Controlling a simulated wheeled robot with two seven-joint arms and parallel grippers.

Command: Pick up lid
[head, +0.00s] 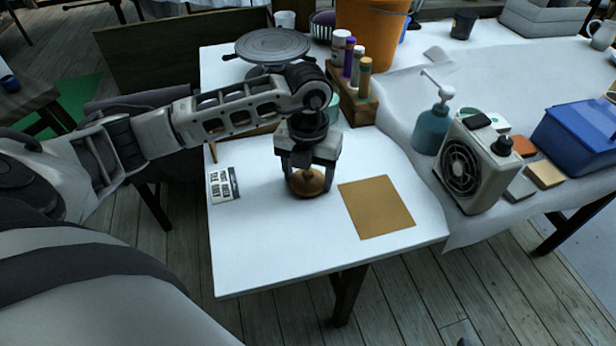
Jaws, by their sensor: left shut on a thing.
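The lid (307,184) is a small round brown piece on the white table (270,252). My left gripper (308,178) points straight down over it, with a finger on each side, and is shut on it. The fingers and palm hide the upper part of the lid. I cannot tell whether the lid touches the table or is just above it. My right gripper is not in the head view.
A brown square mat (376,207) lies just right of the lid, and a printed card (223,184) lies to the left. A wooden bottle rack (352,104), a teal pump bottle (432,128) and a fan (471,165) stand behind and right. The table's front is clear.

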